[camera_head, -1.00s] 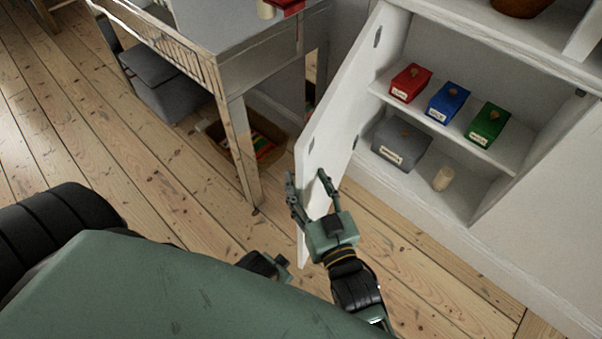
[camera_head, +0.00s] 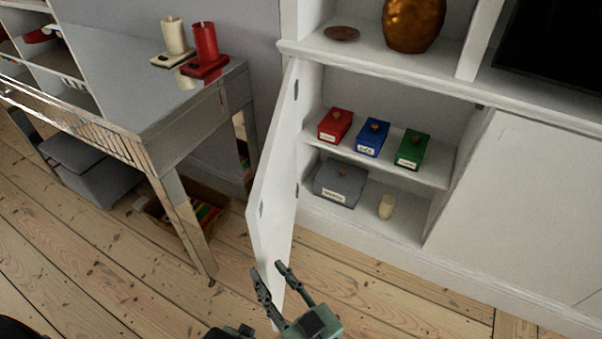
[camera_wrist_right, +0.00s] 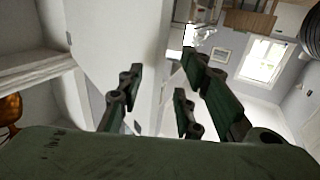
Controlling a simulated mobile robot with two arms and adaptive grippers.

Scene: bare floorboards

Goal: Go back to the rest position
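My right gripper (camera_head: 275,275) is at the bottom of the head view, in front of the lower edge of the open white cabinet door (camera_head: 272,190). Its fingers are spread with nothing between them. In the right wrist view the fingers (camera_wrist_right: 160,95) also stand apart, with the pale door (camera_wrist_right: 115,45) behind them. I cannot tell whether a finger touches the door. A small dark green part of mine (camera_head: 230,332) shows at the bottom edge; my left gripper cannot be made out.
The open cabinet holds red (camera_head: 335,125), blue (camera_head: 373,138) and green (camera_head: 412,150) boxes on its shelf. A grey box (camera_head: 340,183) and a cream candle (camera_head: 386,207) stand below. A desk (camera_head: 190,130) with two candles is at left. Floorboards (camera_head: 370,290) are clear in front.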

